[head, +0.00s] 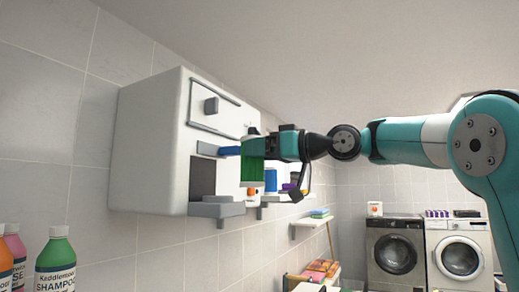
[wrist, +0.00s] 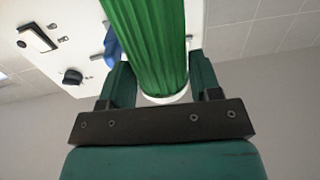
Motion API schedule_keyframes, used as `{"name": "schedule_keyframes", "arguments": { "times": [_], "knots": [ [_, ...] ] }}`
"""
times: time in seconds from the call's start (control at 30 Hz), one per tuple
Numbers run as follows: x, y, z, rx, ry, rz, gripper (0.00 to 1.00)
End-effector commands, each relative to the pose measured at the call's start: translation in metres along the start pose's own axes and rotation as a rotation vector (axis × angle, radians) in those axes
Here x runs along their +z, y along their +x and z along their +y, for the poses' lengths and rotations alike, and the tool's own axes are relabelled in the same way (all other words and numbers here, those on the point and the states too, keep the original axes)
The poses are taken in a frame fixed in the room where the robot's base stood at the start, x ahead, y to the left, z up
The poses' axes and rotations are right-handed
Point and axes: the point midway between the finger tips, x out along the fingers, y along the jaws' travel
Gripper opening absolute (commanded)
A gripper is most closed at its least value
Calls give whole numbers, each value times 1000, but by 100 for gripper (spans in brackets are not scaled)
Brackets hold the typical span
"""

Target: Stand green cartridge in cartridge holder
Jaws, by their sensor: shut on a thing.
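My gripper (head: 262,146) is shut on the green cartridge (head: 252,174), which it holds roughly upright in the air in front of the wall-mounted white dispenser. In the wrist view the ribbed green cartridge (wrist: 150,45) runs between the two fingers, with a pale end near the palm. I cannot pick out the cartridge holder for certain. Part of the dispenser and of the shelf behind is hidden by the cartridge and gripper.
The white dispenser (head: 150,140) has a dark recess (head: 203,176), a blue lever (head: 229,151) and a grey ledge (head: 216,209). A blue item (head: 270,181) stands on a shelf behind. Shampoo bottles (head: 56,262) stand lower left; washing machines (head: 459,254) stand far right.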

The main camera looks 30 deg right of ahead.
Motion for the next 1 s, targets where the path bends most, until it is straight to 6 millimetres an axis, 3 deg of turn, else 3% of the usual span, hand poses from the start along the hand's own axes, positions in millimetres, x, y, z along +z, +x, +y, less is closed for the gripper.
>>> {"name": "schedule_keyframes", "arguments": {
  "times": [1.0],
  "knots": [
    [6, 73, 7, 3, 2, -1, 32]
  ]
}}
